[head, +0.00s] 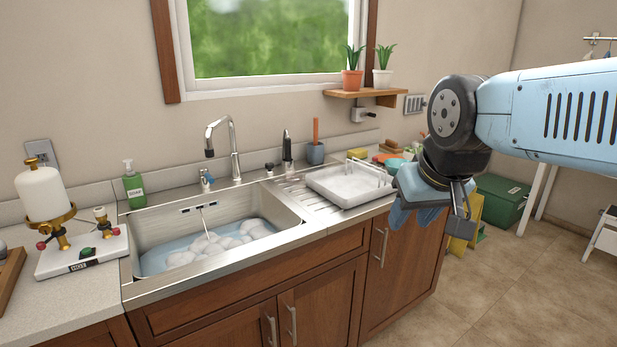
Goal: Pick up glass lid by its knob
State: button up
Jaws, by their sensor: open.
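I cannot make out a glass lid with a knob in the head view. A white cylinder (43,192) with a small brass piece on top stands in a brass holder at the left; I cannot tell whether it has a lid. My gripper (459,222) is open at the right, with nothing visible between its fingers. It hangs in front of the counter's right end, apart from the white cylinder. My wrist hides part of the things at that end.
The sink (153,230) holds water and foam, with a tall faucet (233,150) behind it. A green soap bottle (133,188) stands at its left. A white rack tray (345,186) sits on the drainboard. A green bin (500,201) stands on the floor at right.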

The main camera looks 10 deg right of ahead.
aim_at(292, 176)
jog(key=u, duration=0.95)
jog(key=i, duration=0.1)
jog(key=z, duration=2.85)
jog(key=i, duration=1.4)
jog(key=u, duration=2.8)
jog(key=i, duration=0.55)
